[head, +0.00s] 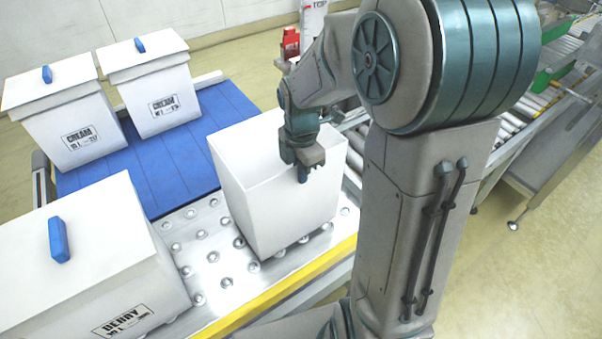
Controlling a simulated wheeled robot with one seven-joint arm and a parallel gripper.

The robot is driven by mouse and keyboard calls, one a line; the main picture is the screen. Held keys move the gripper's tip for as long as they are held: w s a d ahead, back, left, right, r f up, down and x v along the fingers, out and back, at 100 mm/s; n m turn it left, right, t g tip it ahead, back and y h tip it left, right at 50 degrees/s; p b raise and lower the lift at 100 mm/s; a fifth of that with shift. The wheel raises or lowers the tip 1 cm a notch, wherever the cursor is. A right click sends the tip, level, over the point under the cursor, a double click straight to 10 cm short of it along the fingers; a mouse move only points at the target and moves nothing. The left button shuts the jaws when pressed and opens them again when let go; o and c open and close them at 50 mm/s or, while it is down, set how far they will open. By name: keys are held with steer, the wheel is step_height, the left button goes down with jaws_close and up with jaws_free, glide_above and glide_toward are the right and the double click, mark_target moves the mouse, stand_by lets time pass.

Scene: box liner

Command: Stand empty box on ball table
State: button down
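A plain white box (272,215) without a lid stands upright at the near right part of the ball table (212,262), a metal plate with rows of steel balls. Its base is at or just above the balls; I cannot tell whether it touches. My gripper (303,165) points down at the box's near right rim.
A lidded white box marked BERRY (100,270) stands at the near left. A yellow edge (275,295) runs along the table front. Roller conveyors (510,120) lie at the right.

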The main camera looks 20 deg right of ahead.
steer(key=shift+f, duration=0.65)
steer(key=shift+f, duration=0.25)
steer(key=c, duration=1.6)
jaws_free()
steer(key=shift+r, duration=0.2)
